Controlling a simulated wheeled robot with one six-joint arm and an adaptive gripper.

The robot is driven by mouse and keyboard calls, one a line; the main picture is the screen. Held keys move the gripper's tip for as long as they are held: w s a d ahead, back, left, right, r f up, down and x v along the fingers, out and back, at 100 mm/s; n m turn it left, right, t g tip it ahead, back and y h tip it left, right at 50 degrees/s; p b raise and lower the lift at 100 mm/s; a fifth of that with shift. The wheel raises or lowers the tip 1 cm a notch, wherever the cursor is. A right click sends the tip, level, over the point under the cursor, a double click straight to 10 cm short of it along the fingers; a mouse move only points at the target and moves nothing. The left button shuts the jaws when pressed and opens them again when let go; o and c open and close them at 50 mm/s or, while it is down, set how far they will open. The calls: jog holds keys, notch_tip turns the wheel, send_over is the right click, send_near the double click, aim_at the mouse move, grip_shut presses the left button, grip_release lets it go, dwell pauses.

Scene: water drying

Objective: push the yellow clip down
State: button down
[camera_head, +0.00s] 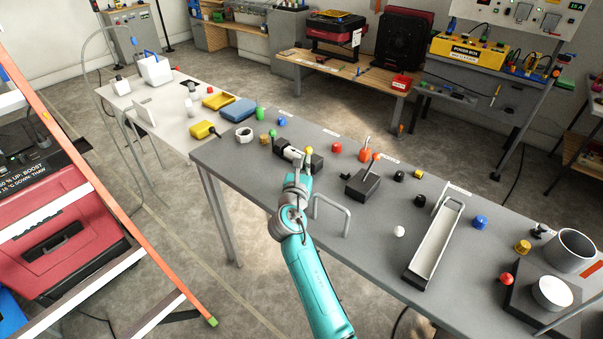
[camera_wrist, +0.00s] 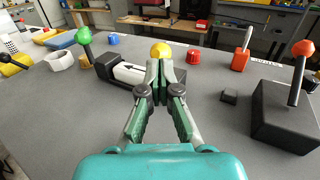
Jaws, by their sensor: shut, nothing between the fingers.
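A black device (camera_wrist: 103,65) with a white arrow-marked part lies on the grey table, just beyond my gripper (camera_wrist: 160,66). A round yellow knob (camera_wrist: 161,50), the likeliest yellow clip, shows right behind the fingertips at the device. In the head view the same yellow knob (camera_head: 309,150) sits by the black device (camera_head: 316,162). My gripper (camera_head: 298,174) is shut and empty, with its fingers together in front of the device. The fingers hide the lower part of the knob and some of the device. Whether the fingertips touch it I cannot tell.
A black box with a red-topped lever (camera_head: 364,184) stands to the right, and a green-topped lever (camera_wrist: 84,38) to the left. A red knob (camera_wrist: 193,56) and a small black block (camera_wrist: 229,97) lie nearby. A grey handle (camera_head: 332,212) stands near the table's front edge.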

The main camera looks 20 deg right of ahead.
jog(key=shift+x, duration=0.8)
